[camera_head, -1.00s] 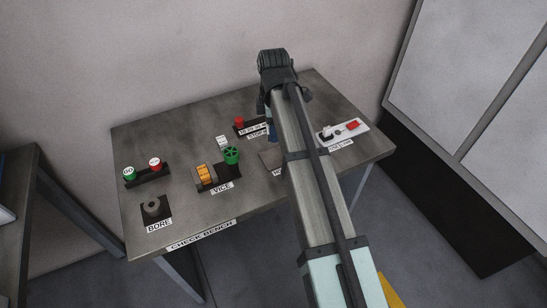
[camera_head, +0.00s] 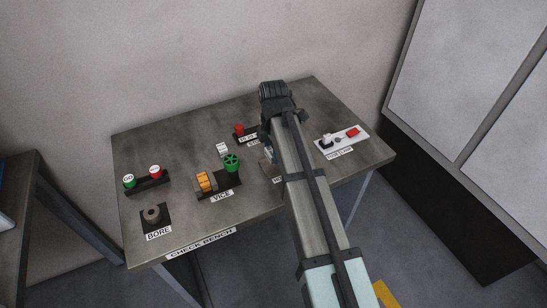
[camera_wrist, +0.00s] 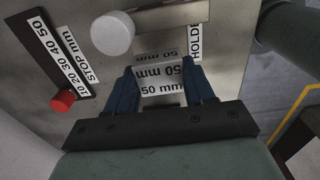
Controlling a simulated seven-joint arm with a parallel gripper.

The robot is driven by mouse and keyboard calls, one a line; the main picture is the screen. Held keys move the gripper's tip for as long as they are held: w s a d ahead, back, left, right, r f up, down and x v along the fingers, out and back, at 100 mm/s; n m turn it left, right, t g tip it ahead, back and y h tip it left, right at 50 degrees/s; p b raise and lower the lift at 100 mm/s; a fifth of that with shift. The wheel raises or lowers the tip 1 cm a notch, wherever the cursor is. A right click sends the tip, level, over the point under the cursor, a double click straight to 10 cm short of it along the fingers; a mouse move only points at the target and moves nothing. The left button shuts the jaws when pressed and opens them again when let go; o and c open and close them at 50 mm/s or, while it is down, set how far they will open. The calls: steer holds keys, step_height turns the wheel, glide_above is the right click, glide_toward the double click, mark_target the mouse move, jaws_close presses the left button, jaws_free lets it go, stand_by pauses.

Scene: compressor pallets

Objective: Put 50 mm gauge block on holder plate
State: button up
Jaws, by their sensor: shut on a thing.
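The 50 mm gauge block (camera_wrist: 161,88) is a pale block marked "50 mm" on several faces. In the wrist view it sits between the two blue fingers of my gripper (camera_wrist: 160,68), which is shut on it. The holder plate (camera_wrist: 176,14) is a grey plate just beyond the block, with a "HOLDER" label (camera_wrist: 196,30) at its right. The block covers part of the plate, and I cannot tell whether they touch. In the head view my arm hides the block and most of the plate.
In the wrist view a white round part (camera_wrist: 112,33) stands close left of the block. A stop scale with a red knob (camera_wrist: 63,101) lies farther left. On the bench are a vice (camera_head: 206,181), a bore ring (camera_head: 152,214), push buttons (camera_head: 155,171) and a white switch panel (camera_head: 340,138).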

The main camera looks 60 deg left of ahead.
steer(key=shift+f, duration=1.8)
steer(key=shift+f, duration=0.15)
steer(key=o, duration=1.4)
steer(key=shift+o, duration=0.2)
step_height(320, 180, up, 12)
steer(key=shift+r, duration=0.15)
